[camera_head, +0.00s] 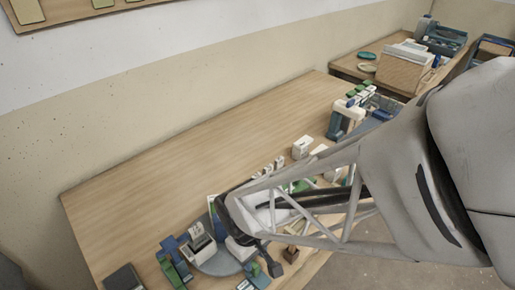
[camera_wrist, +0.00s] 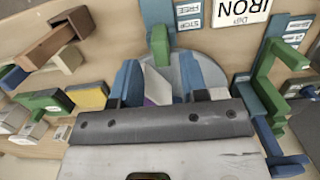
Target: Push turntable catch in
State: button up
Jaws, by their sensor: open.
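The turntable, a round grey disc, shows ahead of my gripper in the wrist view (camera_wrist: 212,72) and at the near end of the bench in the head view (camera_head: 218,266). A blue bar with a green end (camera_wrist: 159,45) reaches over the disc's far edge, beside small STOP and FREE labels (camera_wrist: 189,16); it looks like the catch. My gripper (camera_wrist: 160,99) is open. I cannot tell whether the fingers touch anything.
A white sign reading DIP IRON (camera_wrist: 240,12) stands behind the disc. A blue and green stand (camera_wrist: 268,85) is at right. Brown, green and yellow blocks (camera_wrist: 88,97) crowd the left. The bench's wide left part (camera_head: 190,165) is clear.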

aim_at(255, 262)
jog(key=shift+r, duration=1.55)
jog(key=shift+d+r, duration=0.1)
jog(key=shift+w+d+r, duration=0.15)
jog(key=shift+r, duration=0.05)
jog(key=d+r+m+t+y, duration=0.1)
jog(key=d+r+m+t, duration=0.2)
jog(key=d+r+m, duration=0.6)
jog(key=shift+d+r+t, duration=0.3)
jog(key=shift+d+r, duration=5)
jog(key=shift+d, duration=0.1)
jog(key=shift+c, duration=0.4)
